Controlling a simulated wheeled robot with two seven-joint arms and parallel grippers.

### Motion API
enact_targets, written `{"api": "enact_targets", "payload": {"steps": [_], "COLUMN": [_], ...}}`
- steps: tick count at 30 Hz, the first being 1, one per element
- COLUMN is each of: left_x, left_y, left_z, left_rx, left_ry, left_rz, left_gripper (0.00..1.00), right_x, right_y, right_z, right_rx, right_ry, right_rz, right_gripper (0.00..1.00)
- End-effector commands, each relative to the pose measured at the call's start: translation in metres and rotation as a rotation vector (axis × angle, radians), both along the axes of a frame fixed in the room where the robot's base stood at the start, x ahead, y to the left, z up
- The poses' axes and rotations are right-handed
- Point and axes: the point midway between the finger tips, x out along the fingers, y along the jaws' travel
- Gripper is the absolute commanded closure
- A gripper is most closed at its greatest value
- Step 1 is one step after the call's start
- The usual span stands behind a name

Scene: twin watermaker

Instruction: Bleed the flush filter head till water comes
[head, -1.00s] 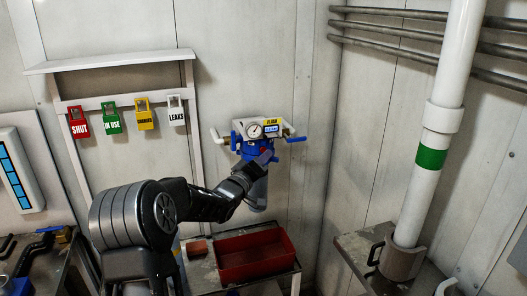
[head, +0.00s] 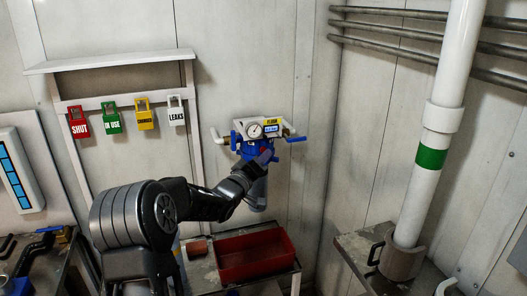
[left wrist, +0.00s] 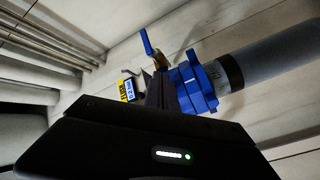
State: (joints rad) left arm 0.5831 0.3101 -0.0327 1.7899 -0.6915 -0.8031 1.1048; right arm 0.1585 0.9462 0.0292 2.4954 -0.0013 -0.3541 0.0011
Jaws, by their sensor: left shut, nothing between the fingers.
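In the left wrist view the blue head (left wrist: 198,86) lies sideways just beyond the gripper fingers (left wrist: 160,92); contact cannot be told. No water shows. My right gripper is not in view.
A red tray (head: 254,268) stands on a bench below the filter. Red, green, yellow and white tags (head: 145,115) hang on a rack to the left. A white pipe with a green band (head: 431,158) stands at right. The wall around the filter is clear.

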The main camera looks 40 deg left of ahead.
Motion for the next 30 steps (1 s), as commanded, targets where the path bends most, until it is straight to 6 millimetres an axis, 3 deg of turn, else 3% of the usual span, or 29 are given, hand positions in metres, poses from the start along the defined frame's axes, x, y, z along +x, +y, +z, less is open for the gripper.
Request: {"api": "enact_targets", "payload": {"steps": [30], "left_x": [0.0062], "left_y": [0.0094], "left_z": [0.0003], "left_rx": [0.001], "left_ry": [0.0], "left_rz": [0.0], "left_gripper": [1.0], "right_x": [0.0], "right_y": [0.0], "right_z": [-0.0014], "right_rx": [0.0], "right_ry": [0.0], "right_rz": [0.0], "right_gripper": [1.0]}}
